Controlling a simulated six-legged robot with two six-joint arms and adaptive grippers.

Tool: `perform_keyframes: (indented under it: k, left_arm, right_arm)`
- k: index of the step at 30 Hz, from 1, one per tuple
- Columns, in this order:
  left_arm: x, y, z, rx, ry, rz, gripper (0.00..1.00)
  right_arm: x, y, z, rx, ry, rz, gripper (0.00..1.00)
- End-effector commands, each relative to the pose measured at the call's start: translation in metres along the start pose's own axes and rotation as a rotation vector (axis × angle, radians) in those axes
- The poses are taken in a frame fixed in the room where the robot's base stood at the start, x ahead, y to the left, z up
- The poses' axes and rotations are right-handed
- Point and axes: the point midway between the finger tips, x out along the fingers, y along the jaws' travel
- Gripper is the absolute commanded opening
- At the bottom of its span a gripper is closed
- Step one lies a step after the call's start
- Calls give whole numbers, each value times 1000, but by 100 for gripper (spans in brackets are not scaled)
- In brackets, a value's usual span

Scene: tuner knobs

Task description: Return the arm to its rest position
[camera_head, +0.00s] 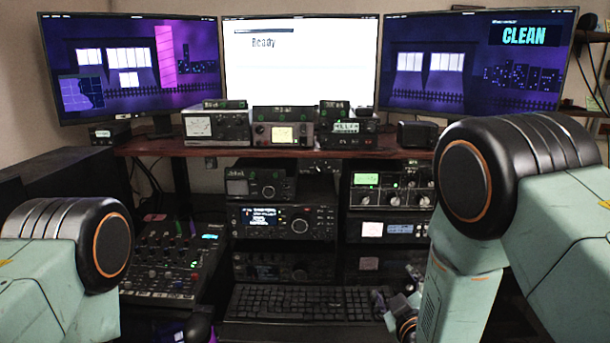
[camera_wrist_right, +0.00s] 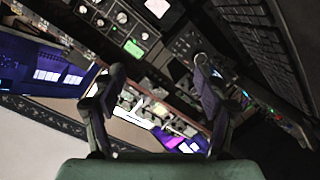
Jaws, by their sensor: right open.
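My right arm (camera_head: 490,190) comes in from the right, bent at a large black joint. My right gripper (camera_head: 398,290) is small and partly hidden by this arm, by the right end of the keyboard. In the right wrist view my right gripper (camera_wrist_right: 160,72) has its two dark fingers spread apart with nothing between them. My left arm (camera_head: 70,245) shows at the lower left. Only a dark part of my left gripper (camera_head: 200,324) seems to show at the bottom edge, so its jaws are unclear.
A keyboard (camera_head: 300,303) lies in front of stacked radio units with knobs (camera_head: 285,221). A mixer (camera_head: 165,262) stands at the left. A wooden shelf (camera_head: 220,151) carries more radios below three monitors (camera_head: 300,65). The right screen (camera_head: 430,70) reads "CLEAN", the middle one "Ready".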

Motion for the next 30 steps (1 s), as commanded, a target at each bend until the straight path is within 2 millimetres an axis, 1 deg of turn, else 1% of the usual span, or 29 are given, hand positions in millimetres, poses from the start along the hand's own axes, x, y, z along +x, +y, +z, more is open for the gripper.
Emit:
perform_keyframes:
  k: [1, 2, 3, 5, 8, 10, 11, 12, 14, 15, 17, 18, 20, 21, 23, 24, 27, 28, 30]
  left_arm:
    - [1, 0, 0, 0, 0, 0, 0]
    - [1, 0, 0, 0, 0, 0, 0]
    - [3, 0, 0, 0, 0, 0, 0]
    - [5, 0, 0, 0, 0, 0, 0]
    - [12, 0, 0, 0, 0, 0, 0]
    - [18, 0, 0, 0, 0, 0, 0]
    - [21, 0, 0, 0, 0, 0, 0]
    - [25, 0, 0, 0, 0, 0, 0]
    - [32, 0, 0, 0, 0, 0, 0]
    - [36, 0, 0, 0, 0, 0, 0]
    - [43, 0, 0, 0, 0, 0, 0]
    - [48, 0, 0, 0, 0, 0, 0]
    - [56, 0, 0, 0, 0, 0, 0]
    - [61, 0, 0, 0, 0, 0, 0]
    - [71, 0, 0, 0, 0, 0, 0]
    - [77, -1, 0, 0, 0, 0, 0]
    - [91, -1, 0, 0, 0, 0, 0]
    - [94, -1, 0, 0, 0, 0, 0]
    - [99, -1, 0, 0, 0, 0, 0]
  right_arm:
    - [-7, -10, 14, 41, -49, -39, 73]
    - [-10, -15, 22, 68, -76, -61, 73]
    - [-17, -23, 35, 100, -116, -88, 73]
    - [-27, -34, 53, 149, -178, -126, 73]
    - [-52, -58, 92, 235, -306, -194, 73]
    - [-75, -77, 123, 298, -413, -240, 73]
    - [-87, -86, 137, 326, -464, -260, 73]
    - [-103, -96, 154, 362, -530, -284, 73]
    - [-130, -112, 180, 412, -633, -316, 73]
    - [-149, -122, 196, 443, -701, -335, 73]
    - [-179, -137, 219, 484, -805, -362, 73]
    - [-199, -146, 233, 510, -873, -376, 73]
    - [-231, -160, 254, 543, -976, -399, 73]
    - [-253, -168, 265, 563, -1043, -413, 73]
    - [-285, -179, 282, 582, -1137, -433, 73]
    - [-305, -186, 292, 591, -1193, -447, 73]
    - [-341, -201, 311, 599, -1286, -475, 73]
    - [-348, -204, 315, 601, -1304, -479, 73]
    - [-355, -209, 322, 606, -1322, -480, 73]
